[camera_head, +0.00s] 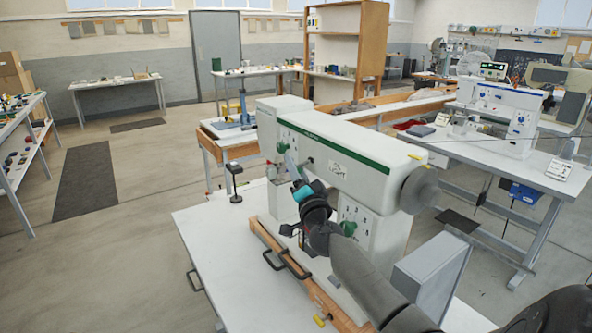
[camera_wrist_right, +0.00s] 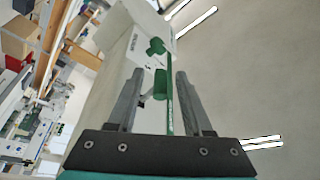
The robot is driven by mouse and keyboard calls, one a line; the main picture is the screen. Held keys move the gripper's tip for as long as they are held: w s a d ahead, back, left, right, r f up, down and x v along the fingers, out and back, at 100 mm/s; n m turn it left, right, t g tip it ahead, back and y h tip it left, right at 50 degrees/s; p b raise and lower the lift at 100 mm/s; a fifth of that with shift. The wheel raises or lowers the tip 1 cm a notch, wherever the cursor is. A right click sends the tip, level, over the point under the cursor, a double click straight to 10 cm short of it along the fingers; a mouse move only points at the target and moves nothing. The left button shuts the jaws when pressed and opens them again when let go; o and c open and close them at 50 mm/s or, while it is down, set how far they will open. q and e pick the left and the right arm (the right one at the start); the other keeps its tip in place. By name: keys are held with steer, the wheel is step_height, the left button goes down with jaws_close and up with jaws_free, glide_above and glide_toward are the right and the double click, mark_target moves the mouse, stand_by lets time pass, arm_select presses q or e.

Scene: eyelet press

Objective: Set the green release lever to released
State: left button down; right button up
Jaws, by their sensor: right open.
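The eyelet press (camera_head: 345,160) is a large white machine with a green stripe on the bench. Near its head end is a small green lever knob (camera_head: 282,147), partly behind my right gripper (camera_head: 286,160). In the right wrist view, a green cylindrical knob (camera_wrist_right: 160,85) shows between the two grey fingers of my right gripper (camera_wrist_right: 160,74). The fingers are apart, with a gap visible on each side of the knob. A second green knob (camera_wrist_right: 156,46) shows just beyond it on the white housing. Which way the lever is set cannot be told. My left gripper is in neither view.
Another green knob (camera_head: 348,228) is on the press's column, close to my right forearm. The white bench (camera_head: 215,250) has free room at left, with a small black stand (camera_head: 235,185). A black handle (camera_head: 285,264) is at the wooden edge.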

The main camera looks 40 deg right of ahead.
steer(key=shift+c, duration=0.3)
jaws_close()
steer(key=shift+d+f+n+t+y+b, duration=0.1)
steer(key=shift+f+n+t+y+b, duration=0.15)
steer(key=shift+n+b, duration=0.6)
steer(key=shift+r, duration=0.1)
steer(key=shift+o, duration=0.3)
jaws_free()
steer(key=shift+s, duration=0.15)
